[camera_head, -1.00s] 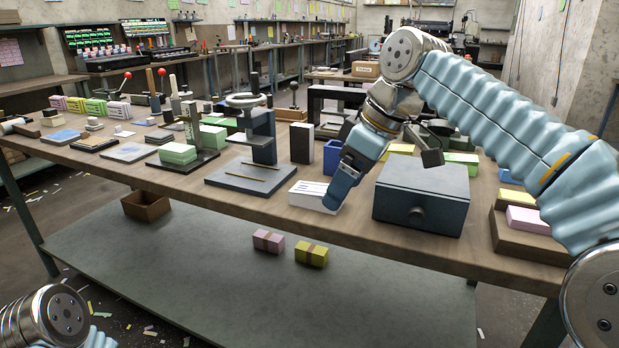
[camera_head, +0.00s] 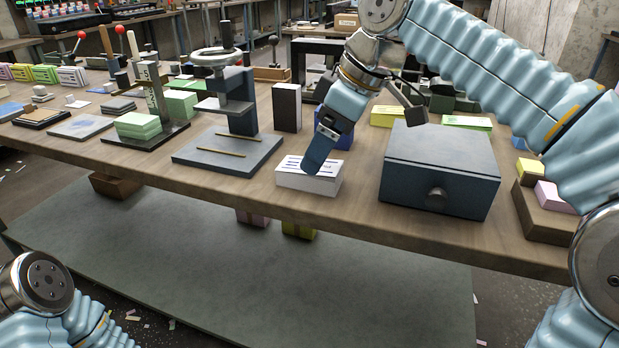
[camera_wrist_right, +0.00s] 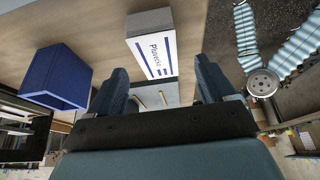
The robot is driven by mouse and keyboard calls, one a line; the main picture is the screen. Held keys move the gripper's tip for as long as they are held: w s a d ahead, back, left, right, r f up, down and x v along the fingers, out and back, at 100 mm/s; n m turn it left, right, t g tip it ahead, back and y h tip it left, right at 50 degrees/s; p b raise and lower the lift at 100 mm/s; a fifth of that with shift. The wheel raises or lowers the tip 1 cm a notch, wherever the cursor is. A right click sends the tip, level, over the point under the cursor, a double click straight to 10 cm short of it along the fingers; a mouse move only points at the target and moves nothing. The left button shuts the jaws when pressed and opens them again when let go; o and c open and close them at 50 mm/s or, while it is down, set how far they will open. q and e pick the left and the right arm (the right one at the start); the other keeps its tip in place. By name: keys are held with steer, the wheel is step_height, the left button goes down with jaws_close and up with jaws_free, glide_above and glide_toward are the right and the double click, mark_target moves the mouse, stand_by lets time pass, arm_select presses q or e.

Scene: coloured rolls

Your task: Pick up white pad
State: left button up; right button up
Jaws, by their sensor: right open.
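A white pad (camera_head: 308,182) with blue print on top lies near the front edge of the workbench (camera_head: 255,205), between the press and the grey drawer box. My right gripper (camera_head: 314,164) is above it and hides part of its top in the head view. I cannot tell whether a finger touches the pad. My left arm shows at the lower left of the head view, but its gripper is out of view.
A grey drawer box (camera_head: 440,170) stands just right of the pad. A press (camera_head: 235,125) on a flat base stands to the left. A blue box (camera_head: 333,132) and a black block (camera_head: 287,106) are behind. A lower shelf (camera_head: 240,270) runs below.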

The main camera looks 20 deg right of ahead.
steer(key=x, duration=0.5)
steer(key=shift+w+d+b, duration=0.1)
steer(key=shift+d+b, duration=0.05)
steer(key=shift+b, duration=0.2)
steer(key=shift+f, duration=0.15)
steer(key=c, duration=1.1)
step_height(320, 180, up, 10)
steer(key=p, duration=0.3)
